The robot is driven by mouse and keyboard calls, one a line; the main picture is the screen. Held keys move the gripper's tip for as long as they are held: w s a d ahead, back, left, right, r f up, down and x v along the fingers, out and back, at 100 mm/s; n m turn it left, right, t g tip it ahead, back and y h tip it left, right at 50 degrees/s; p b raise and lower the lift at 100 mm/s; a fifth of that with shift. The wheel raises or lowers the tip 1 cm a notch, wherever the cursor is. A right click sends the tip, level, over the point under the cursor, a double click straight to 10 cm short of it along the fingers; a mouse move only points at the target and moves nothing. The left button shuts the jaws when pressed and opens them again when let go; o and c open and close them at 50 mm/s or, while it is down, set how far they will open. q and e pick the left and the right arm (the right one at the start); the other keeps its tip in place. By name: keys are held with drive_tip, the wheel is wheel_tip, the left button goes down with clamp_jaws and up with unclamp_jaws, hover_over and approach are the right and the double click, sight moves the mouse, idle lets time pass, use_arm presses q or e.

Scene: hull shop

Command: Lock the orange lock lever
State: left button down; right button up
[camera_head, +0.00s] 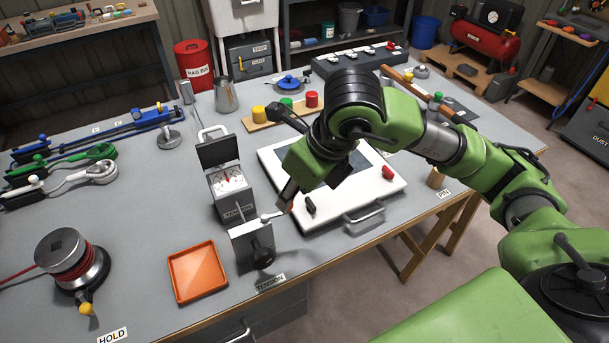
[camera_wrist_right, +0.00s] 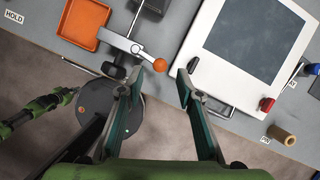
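The lock lever is a pale metal arm with an orange ball knob (camera_wrist_right: 159,65), on the front of the tension unit (camera_head: 252,243). In the head view the metal arm of the lever (camera_head: 271,216) points right toward my right gripper (camera_head: 286,203), and the knob is hardly visible there. In the right wrist view my right gripper (camera_wrist_right: 172,72) is open, its two fingers apart.
An orange tray (camera_head: 198,272) lies left of the unit. A white panel with a red knob (camera_head: 388,173) and a handle lies to the right. A gauge box (camera_head: 231,190) with a raised lid stands behind. The table's front edge is close to the unit.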

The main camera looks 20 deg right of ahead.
drive_tip(key=v, duration=0.8)
